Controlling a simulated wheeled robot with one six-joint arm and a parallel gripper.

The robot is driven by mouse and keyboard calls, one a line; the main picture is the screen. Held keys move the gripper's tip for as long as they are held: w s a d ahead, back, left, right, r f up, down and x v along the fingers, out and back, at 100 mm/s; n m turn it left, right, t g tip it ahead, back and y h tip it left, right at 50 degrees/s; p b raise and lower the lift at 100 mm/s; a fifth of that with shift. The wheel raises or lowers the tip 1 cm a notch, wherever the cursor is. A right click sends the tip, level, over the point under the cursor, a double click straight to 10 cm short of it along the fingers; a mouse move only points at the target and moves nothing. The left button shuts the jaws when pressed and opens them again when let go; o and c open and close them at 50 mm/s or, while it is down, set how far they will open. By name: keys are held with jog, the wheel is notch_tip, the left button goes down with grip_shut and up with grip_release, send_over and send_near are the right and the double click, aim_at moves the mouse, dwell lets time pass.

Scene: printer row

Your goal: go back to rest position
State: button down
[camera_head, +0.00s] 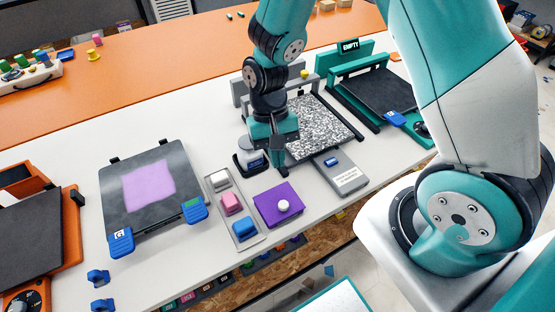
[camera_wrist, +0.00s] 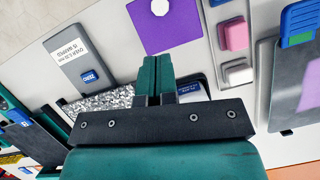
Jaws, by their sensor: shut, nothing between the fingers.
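My gripper (camera_head: 279,160) is shut and empty. In the head view it points down over the table, at the near left corner of the speckled black-and-white plate (camera_head: 318,125). In the wrist view the two green fingers of my gripper (camera_wrist: 156,75) are pressed together. Its lower body hides part of the printer behind it. Whether the fingertips touch anything below, I cannot tell.
A purple plate (camera_head: 268,207) with a white knob, a tray (camera_head: 249,241) with coloured blocks and a grey labelled box (camera_head: 350,183) lie close by. A plate with a lilac square (camera_head: 149,187) is left. A printer marked EMPTY (camera_head: 349,46) stands right.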

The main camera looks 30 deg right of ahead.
jog(key=s+a+r+n+t+y, duration=0.1)
jog(key=s+r+n, duration=0.3)
jog(key=r, duration=0.7)
jog(key=s+a+r+n+t+y, duration=0.2)
jog(key=s+r, duration=0.5)
jog(key=r, duration=0.5)
jog(key=a+n+t, duration=0.1)
jog(key=a+n, duration=0.1)
jog(key=n, duration=0.1)
jog(key=shift+s+a, duration=0.3)
jog(key=shift+s, duration=0.1)
